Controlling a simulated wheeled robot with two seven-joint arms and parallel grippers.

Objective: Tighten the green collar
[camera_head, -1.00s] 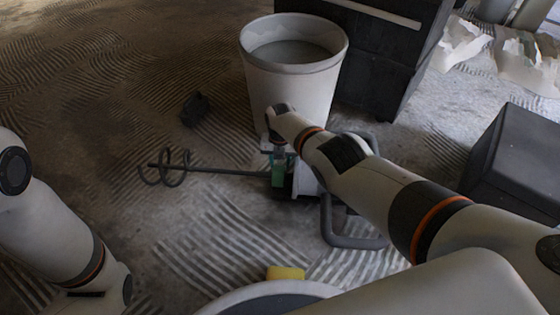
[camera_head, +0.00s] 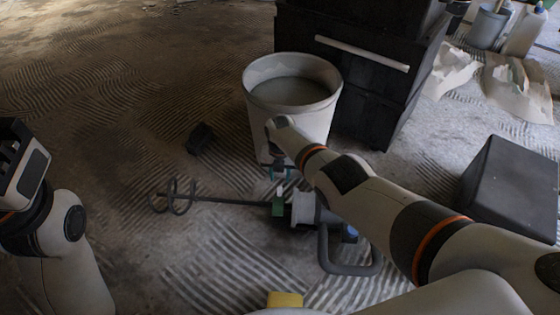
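A mixer with a spiral paddle (camera_head: 174,196) and a long dark shaft (camera_head: 225,201) lies on the floor. The green collar (camera_head: 278,207) sits where the shaft meets the pale mixer body (camera_head: 303,208). My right gripper (camera_head: 279,178) points down just above the collar. Its fingers are small and partly hidden by my arm, so I cannot tell whether they touch the collar or how far they are open. My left gripper (camera_head: 12,152) is raised at the left edge, far from the mixer. Its finger opening is unclear.
A white bucket (camera_head: 258,125) stands directly behind the mixer, with a dark cabinet (camera_head: 370,95) beyond it. A dark box (camera_head: 512,190) is at right. A small dark object (camera_head: 200,138) and a yellow block (camera_head: 285,300) lie on the floor. The left floor is mostly clear.

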